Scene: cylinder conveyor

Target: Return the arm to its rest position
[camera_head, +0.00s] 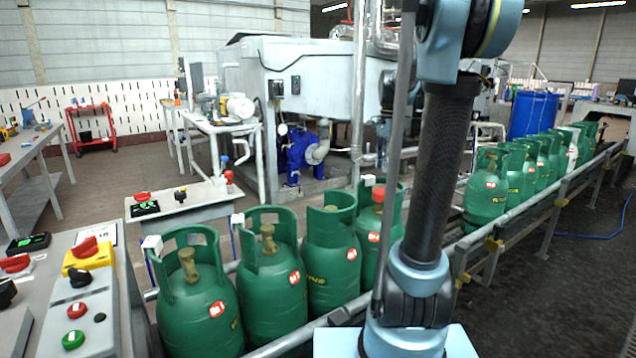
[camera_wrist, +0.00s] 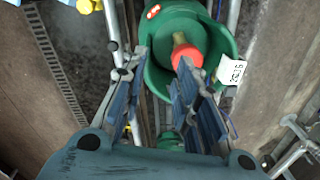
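My gripper (camera_wrist: 163,62) is in the wrist view, its two blue-padded fingers apart with nothing between them. Beyond the fingertips is a green gas cylinder (camera_wrist: 158,82) with a red cap (camera_wrist: 186,56) on its valve. The fingers appear apart from the cap, but the exact gap cannot be told. In the head view the red-capped cylinder (camera_head: 368,224) stands upright in the near row, partly behind my arm. My arm rises through the right-centre of the head view, and my gripper is outside that view.
Several green cylinders (camera_head: 277,285) stand along the conveyor (camera_head: 545,200), continuing to the back right. A control panel (camera_head: 92,300) with red knobs is at the lower left. A small table (camera_head: 185,205) and a large grey machine (camera_head: 320,85) stand behind. Open floor lies at left.

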